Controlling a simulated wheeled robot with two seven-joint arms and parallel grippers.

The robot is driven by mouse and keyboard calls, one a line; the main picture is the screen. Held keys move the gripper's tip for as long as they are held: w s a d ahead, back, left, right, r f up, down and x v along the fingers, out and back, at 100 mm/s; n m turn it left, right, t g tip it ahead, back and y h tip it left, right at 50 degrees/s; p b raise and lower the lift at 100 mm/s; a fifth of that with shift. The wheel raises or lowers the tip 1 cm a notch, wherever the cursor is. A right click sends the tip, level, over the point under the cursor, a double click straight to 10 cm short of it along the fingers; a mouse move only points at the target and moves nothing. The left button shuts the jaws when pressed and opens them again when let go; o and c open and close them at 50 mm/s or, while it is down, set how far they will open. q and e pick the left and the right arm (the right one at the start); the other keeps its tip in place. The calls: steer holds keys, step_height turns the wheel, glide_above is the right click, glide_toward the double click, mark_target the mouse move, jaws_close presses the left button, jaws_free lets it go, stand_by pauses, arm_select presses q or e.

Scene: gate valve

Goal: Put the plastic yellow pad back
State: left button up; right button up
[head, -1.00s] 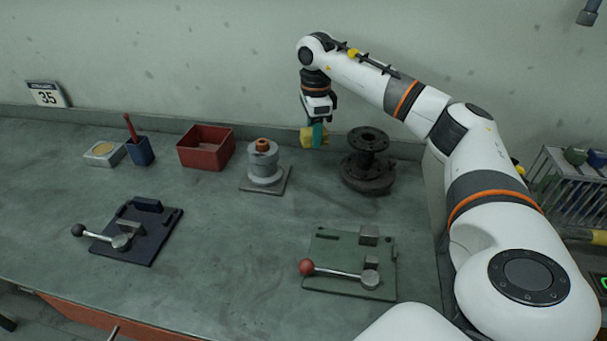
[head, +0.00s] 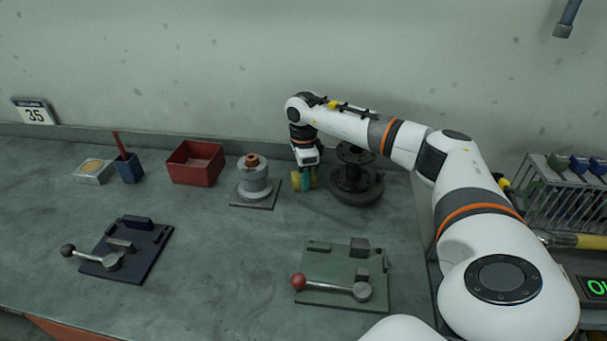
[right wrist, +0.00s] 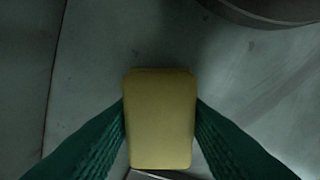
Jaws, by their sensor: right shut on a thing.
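The plastic yellow pad (right wrist: 160,118) is between the two green fingers of my right gripper (right wrist: 160,125) in the right wrist view, with a finger touching each side. In the head view the right gripper (head: 304,180) is at the back of the bench, with the yellow pad (head: 296,181) partly hidden by a finger. It is low, near the bench top, between the grey cylinder and the dark flanged part. Whether the pad touches the bench cannot be told. My left gripper is not in view.
Close by stand a dark flanged part (head: 355,185) and a grey cylinder (head: 254,178) on a plate. A red box (head: 195,163), a blue holder (head: 130,168) and a small tray (head: 93,172) stand further left. Blue (head: 127,250) and green (head: 345,275) lever fixtures are in front, with clear bench between.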

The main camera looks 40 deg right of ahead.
steer(key=o, duration=0.9)
steer(key=shift+f, duration=0.1)
steer(key=shift+o, duration=0.2)
steer(key=shift+r, duration=0.25)
step_height(320, 180, up, 12)
steer(key=b, duration=0.1)
